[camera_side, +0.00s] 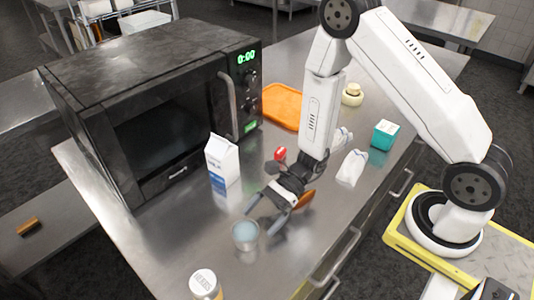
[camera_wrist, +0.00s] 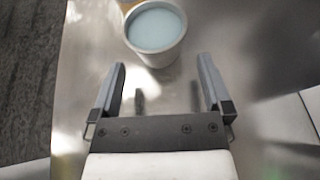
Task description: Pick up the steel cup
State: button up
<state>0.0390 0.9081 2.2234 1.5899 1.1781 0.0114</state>
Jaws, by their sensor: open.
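The steel cup (camera_side: 245,236) stands upright on the steel counter, left of and in front of my gripper in the side view. It holds something pale blue up near its rim. My gripper (camera_side: 267,218) is open and empty, low over the counter, with its fingers pointing toward the cup. In the wrist view the cup (camera_wrist: 155,34) is at the top, just beyond the fingertips and roughly centred between them. My gripper's two fingers (camera_wrist: 162,62) are wide apart with bare counter between them.
A milk carton (camera_side: 222,162) stands behind the cup, before the black microwave (camera_side: 160,100). A labelled jar (camera_side: 205,285) is at the front. An orange tray (camera_side: 283,105), a teal box (camera_side: 384,134) and a white packet (camera_side: 352,167) lie farther right. Small red (camera_side: 280,154) and orange-brown (camera_side: 305,198) items are beside my gripper.

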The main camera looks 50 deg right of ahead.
aim_at(255, 225)
jog(key=shift+x, duration=2.55)
jog(key=shift+s+r, duration=0.1)
jog(key=c, duration=1.1)
jog(key=shift+r, duration=0.2)
jog(key=shift+r, duration=4.8)
